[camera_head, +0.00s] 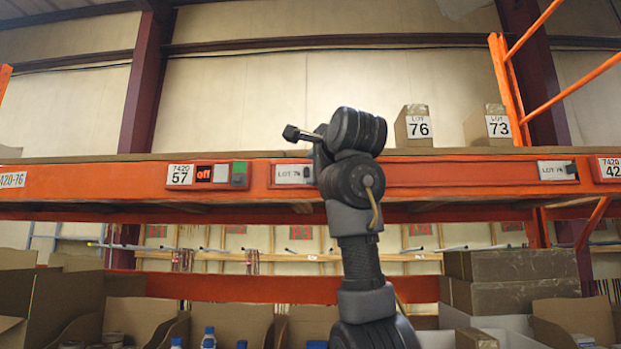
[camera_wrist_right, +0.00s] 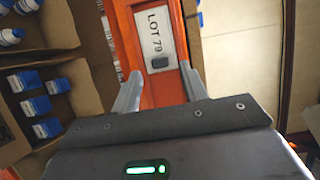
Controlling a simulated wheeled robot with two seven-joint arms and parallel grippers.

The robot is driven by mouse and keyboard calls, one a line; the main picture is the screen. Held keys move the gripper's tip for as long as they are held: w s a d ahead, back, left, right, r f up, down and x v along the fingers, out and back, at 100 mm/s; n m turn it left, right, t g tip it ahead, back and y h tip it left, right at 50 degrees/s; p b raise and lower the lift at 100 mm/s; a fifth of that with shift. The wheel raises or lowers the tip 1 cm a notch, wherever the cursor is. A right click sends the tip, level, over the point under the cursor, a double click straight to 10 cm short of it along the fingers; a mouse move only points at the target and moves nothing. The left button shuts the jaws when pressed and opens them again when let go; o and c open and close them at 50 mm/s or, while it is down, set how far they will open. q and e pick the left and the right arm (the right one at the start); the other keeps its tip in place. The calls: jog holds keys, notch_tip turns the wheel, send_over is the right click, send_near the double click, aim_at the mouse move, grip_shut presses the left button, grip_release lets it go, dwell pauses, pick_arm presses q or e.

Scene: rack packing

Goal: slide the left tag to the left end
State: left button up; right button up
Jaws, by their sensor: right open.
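The left tag (camera_head: 292,174) is a white label with lot lettering, in the long rail (camera_head: 450,173) on the orange beam. It sits close to the rail's left end, with its right end beside my arm. The right wrist view shows this tag (camera_wrist_right: 153,30), reading LOT 79, with a dark square at its near end. The right tag (camera_head: 552,170) is near the rail's right end. My right gripper (camera_head: 297,134) is in front of the beam, above the left tag in the picture. Its fingers (camera_wrist_right: 161,88) are apart and empty, on either side of the beam strip. My left gripper is out of view.
Boxes marked 76 (camera_head: 413,126) and 73 (camera_head: 490,126) stand on the shelf above. Open cartons with blue-capped bottles (camera_head: 208,338) are below. An orange upright (camera_head: 508,90) stands at the right.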

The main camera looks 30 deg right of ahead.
jog(key=b+v, duration=0.3)
jog(key=v, duration=0.5)
jog(key=shift+b, duration=0.3)
jog(key=shift+s+d, duration=0.1)
